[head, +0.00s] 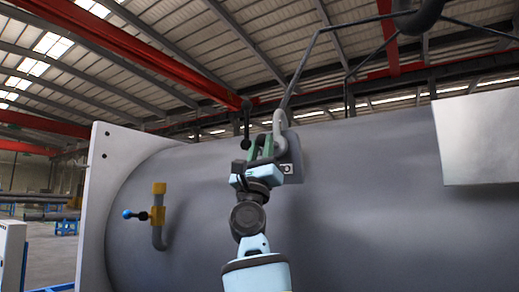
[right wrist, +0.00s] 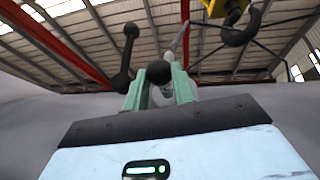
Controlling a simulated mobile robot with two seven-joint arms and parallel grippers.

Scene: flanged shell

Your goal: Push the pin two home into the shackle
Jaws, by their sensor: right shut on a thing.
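The grey shackle (head: 281,124) hangs at the lifting lug plate (head: 292,160) on top of the big grey shell, in the head view. My right gripper (head: 262,142), with green fingers, is just left of the shackle and shut on pin two. Pin two (head: 247,126) shows as a dark bar with ball ends standing above the fingers. In the right wrist view the bar (right wrist: 128,50) is upright left of the fingers, and a dark ball (right wrist: 158,72) sits between the fingertips. How deep the pin sits in the shackle is hidden by the fingers. My left gripper is out of view.
The shell (head: 380,190) fills the middle, with a pale flange (head: 95,200) at left. A yellow valve (head: 158,203) with a blue handle stands out from it. Dark sling lines (head: 300,70) run up to a hook (head: 418,18). A pale plate (head: 478,135) is at right.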

